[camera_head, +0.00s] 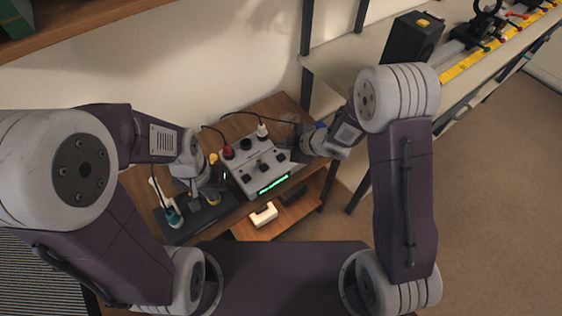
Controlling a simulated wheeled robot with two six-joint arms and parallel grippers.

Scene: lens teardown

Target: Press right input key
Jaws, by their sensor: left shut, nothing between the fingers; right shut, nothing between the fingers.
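A grey instrument box (250,172) stands on a small wooden table, with several black knobs on top and a lit green display (273,184) on its front. A red plug (228,152) and a white plug (262,131) with dark cables are at its back edge. I cannot make out the right input key at this size. My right gripper (298,155) is shut and empty at the right end of the box; whether it touches is unclear. My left gripper (214,182) is shut and empty at the left end of the box, partly hidden by my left wrist.
A dark base (190,222) with a teal-and-white plug (172,215) lies left of the box. A white block (264,214) sits on the lower shelf. A bench (350,60) at the upper right holds a black speaker-like box (411,38) and a yellow rail (480,60).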

